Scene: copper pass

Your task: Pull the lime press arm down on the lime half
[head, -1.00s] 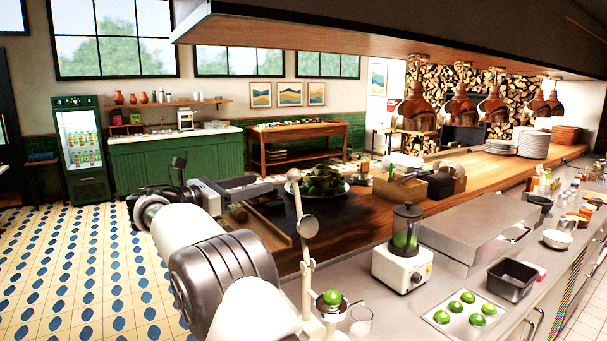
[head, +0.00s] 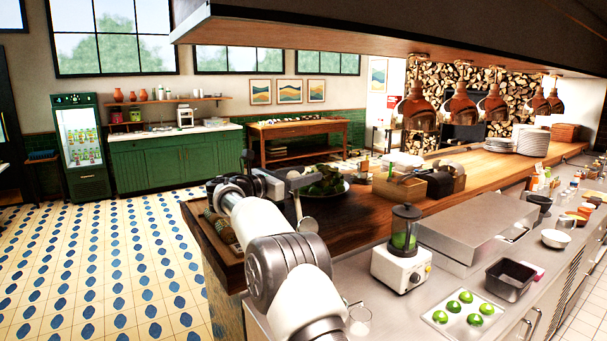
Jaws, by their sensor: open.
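The lime press is mostly hidden behind my arm. Only the upper part of its pale raised arm (head: 298,207) shows, with the round press piece beside it. The lime half in the press and its cup are hidden. My gripper (head: 302,181) is open, at the top end of the press arm in the picture. I cannot tell whether its fingers are around the press arm, touching it or only in front of it.
A clear glass (head: 360,321) stands right of my arm. A blender (head: 402,248), a tray of several green limes (head: 440,317) and a dark pan (head: 510,279) stand on the steel counter. A leafy bowl (head: 327,193) is behind my gripper on the wooden counter.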

